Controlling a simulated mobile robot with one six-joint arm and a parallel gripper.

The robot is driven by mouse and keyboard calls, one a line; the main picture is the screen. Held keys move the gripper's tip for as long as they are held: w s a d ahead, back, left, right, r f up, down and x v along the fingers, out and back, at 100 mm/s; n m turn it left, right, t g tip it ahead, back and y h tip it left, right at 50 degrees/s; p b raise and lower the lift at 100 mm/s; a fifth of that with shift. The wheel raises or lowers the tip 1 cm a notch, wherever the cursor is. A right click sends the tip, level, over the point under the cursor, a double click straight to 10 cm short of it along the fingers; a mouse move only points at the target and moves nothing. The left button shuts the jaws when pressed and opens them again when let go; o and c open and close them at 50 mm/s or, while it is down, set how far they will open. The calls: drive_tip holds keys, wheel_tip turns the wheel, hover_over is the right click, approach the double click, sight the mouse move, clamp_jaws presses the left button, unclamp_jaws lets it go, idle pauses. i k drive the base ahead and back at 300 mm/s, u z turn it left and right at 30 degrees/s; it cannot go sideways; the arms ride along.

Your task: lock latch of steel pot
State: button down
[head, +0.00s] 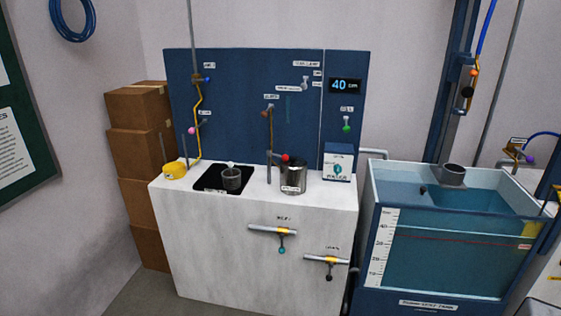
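A steel pot (293,180) stands upright on the white bench, right of the sink opening. It is a dark-topped cylinder with a small label on its front. A red ball (284,157) shows at its upper left rim; I cannot tell whether this belongs to the pot's latch or to the pipe beside it. The latch itself is too small to make out, and so is its state. My gripper is not in view.
The white bench (310,225) carries a sink with a grey cup (231,180), a yellow object (175,171) and a blue-white box (338,163). Pipes rise behind the pot. Two valves (273,232) stick out in front. A water tank (450,245) stands right. Floor in front is barely visible.

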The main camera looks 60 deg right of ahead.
sight(285, 157)
drive_tip(key=i, duration=0.95)
drive_tip(key=u, duration=0.05)
